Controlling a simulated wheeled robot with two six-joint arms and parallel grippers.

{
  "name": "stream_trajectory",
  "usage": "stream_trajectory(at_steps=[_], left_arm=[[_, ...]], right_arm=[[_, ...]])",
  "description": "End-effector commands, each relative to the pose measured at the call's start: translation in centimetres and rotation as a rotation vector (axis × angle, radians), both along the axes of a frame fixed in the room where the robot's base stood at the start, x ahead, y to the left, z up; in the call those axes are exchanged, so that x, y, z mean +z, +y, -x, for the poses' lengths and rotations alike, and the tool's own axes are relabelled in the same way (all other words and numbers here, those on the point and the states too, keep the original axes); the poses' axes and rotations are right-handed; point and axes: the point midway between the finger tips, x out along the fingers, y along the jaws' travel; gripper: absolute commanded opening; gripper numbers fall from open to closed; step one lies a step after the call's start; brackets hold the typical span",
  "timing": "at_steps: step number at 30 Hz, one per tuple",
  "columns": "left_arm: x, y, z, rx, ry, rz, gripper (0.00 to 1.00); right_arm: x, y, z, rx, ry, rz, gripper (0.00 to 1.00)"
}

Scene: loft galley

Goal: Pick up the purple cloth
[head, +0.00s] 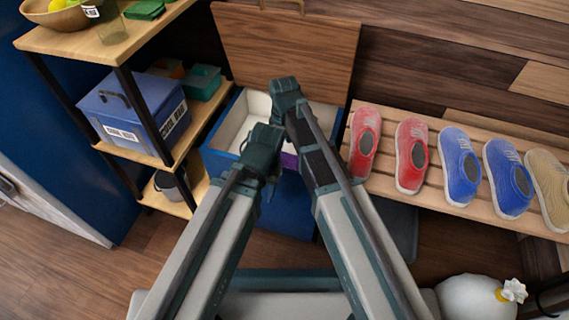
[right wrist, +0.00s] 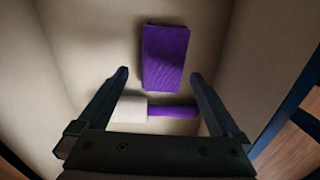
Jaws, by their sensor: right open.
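The purple cloth (right wrist: 165,57) is a folded rectangle lying flat on the pale floor of a blue chest (head: 222,163). In the head view only a purple patch (head: 289,160) shows between my arms. My right gripper (right wrist: 160,75) is open and empty above the chest floor. The cloth lies between and ahead of its fingertips, with no visible contact. In the head view my right arm reaches over the chest and its fingers are hidden. My left arm (head: 262,145) also ends over the chest, and its jaws are not clear.
An object with a cream head and purple handle (right wrist: 172,111) lies just below the cloth, between the fingers. The chest's wooden lid (head: 285,45) stands open behind. A shelf with a blue box (head: 135,112) is at left. A slatted bench with several shoes (head: 411,157) is at right.

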Motion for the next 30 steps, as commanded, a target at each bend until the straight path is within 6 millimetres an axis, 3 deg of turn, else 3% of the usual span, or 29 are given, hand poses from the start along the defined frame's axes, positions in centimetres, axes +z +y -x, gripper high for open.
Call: stream_trajectory(at_steps=[10,20,30], left_arm=[[-4.5,0.0,-0.1,0.0,-0.003,0.001,0.45],[-4.7,0.0,-0.1,0.0,-0.003,0.001,0.45],[-4.7,0.0,-0.1,0.0,-0.003,0.001,0.45]], right_arm=[[-4.5,0.1,0.4,0.0,0.0,0.0,1.0],[-4.7,0.1,0.4,0.0,0.0,0.0,1.0],[-4.7,0.1,0.4,0.0,0.0,0.0,0.42]])
